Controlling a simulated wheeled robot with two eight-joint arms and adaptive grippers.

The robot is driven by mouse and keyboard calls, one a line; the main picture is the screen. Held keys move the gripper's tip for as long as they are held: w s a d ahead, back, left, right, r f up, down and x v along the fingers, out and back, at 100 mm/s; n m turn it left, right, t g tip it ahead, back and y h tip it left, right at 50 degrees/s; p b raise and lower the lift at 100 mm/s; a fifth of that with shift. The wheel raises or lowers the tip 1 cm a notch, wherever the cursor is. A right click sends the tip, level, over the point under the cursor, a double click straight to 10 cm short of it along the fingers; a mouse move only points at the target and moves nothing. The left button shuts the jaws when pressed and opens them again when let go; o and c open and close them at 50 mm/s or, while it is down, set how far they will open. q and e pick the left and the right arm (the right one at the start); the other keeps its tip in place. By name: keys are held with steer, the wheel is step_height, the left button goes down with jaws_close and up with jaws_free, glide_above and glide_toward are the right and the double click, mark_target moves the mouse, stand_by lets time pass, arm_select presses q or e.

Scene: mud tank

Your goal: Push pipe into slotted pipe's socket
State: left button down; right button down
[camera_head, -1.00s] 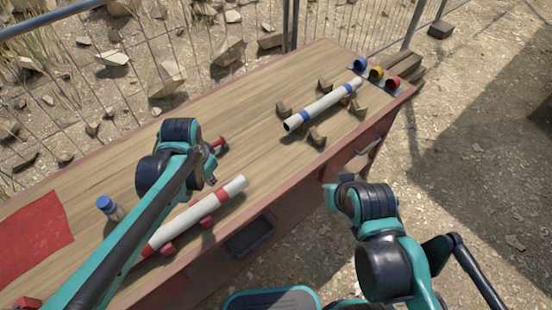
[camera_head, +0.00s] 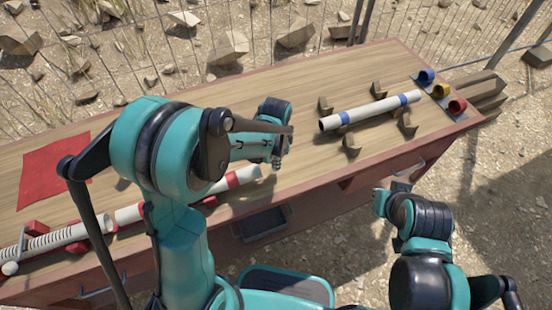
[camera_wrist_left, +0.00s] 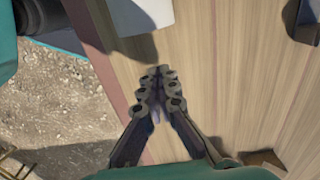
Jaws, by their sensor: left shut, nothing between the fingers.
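The slotted pipe (camera_head: 52,240), white with a ribbed stretch, lies at the table's left front in the head view. A white pipe with red bands (camera_head: 128,214) lies in line to its right; my left arm hides its middle, and its right end (camera_head: 243,177) shows beyond the arm. My left gripper (camera_head: 274,162) hangs near that right end. In the left wrist view its fingertips (camera_wrist_left: 158,82) are together, empty, over the table's edge, with a pale surface (camera_wrist_left: 145,12) just ahead. My right gripper (camera_head: 398,187) is off the table's front, its fingers unclear.
A blue-banded pipe (camera_head: 370,110) rests among wooden blocks (camera_head: 351,145) at the right. A red mat (camera_head: 52,172) lies at the back left. The table's middle back is clear.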

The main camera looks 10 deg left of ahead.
mark_target(242, 178)
arm_select(q)
steer(key=s+a, duration=0.1)
steer(key=a+f+b, duration=0.1)
steer(key=shift+s+a+f, duration=0.15)
steer(key=shift+s+a, duration=0.15)
steer(key=shift+s, duration=0.05)
steer(key=shift+s+a, duration=0.3)
steer(key=shift+a, duration=0.1)
steer(key=s+a, duration=0.1)
steer(key=a, duration=0.1)
steer(key=s+a, duration=0.3)
steer(key=a, duration=0.1)
steer(key=shift+s+a, duration=0.2)
steer(key=shift+a, duration=0.05)
steer(key=shift+d, duration=0.1)
